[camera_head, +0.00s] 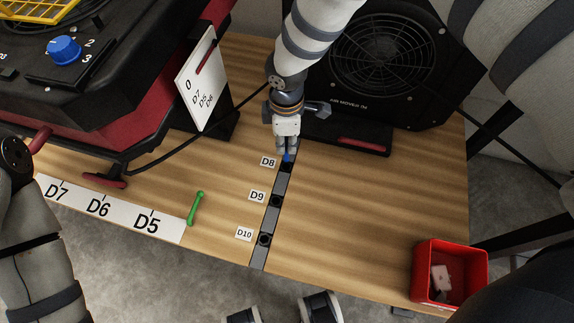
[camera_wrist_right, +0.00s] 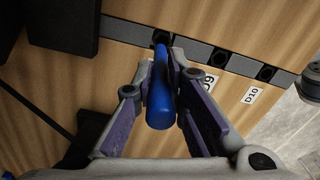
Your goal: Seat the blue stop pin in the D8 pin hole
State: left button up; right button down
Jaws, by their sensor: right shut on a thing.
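The blue stop pin (camera_head: 288,158) is between the fingers of my right gripper (camera_head: 287,150), which is shut on it over the D8 pin hole (camera_head: 287,166). In the right wrist view the pin (camera_wrist_right: 159,95) runs lengthwise between the two fingers of the gripper (camera_wrist_right: 160,72). Its far end meets the grey strip (camera_wrist_right: 190,48) at the D8 place and covers most of the hole there. I cannot tell how deep the end is in the hole. The D9 hole (camera_head: 277,201) and D10 hole (camera_head: 264,239) are empty. My left gripper is out of view.
A black fan unit (camera_head: 385,60) stands behind the strip. A black and red machine (camera_head: 90,100) with a hanging card (camera_head: 201,85) is at left. A red bin (camera_head: 450,275) stands at right front.

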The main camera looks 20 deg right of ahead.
aim_at(286, 141)
jog(key=f+b, duration=0.2)
jog(key=f, duration=0.2)
jog(key=f+b, duration=0.2)
jog(key=f, duration=0.3)
jog(key=shift+s+f+b, duration=0.2)
jog(key=shift+f+b, duration=0.05)
jog(key=shift+b, duration=0.05)
jog(key=shift+w+r, duration=0.1)
jog(key=shift+r, duration=0.2)
jog(key=shift+f, duration=0.2)
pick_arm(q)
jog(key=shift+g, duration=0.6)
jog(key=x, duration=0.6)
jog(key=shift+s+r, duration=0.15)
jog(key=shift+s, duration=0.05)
pick_arm(e)
jog(key=c, duration=1.6)
grip_release()
jog(key=shift+c, duration=0.2)
notch_tip(286, 141, up, 12)
jog(key=p, duration=0.2)
jog(key=shift+r+p, duration=0.25)
jog(key=shift+p, duration=0.05)
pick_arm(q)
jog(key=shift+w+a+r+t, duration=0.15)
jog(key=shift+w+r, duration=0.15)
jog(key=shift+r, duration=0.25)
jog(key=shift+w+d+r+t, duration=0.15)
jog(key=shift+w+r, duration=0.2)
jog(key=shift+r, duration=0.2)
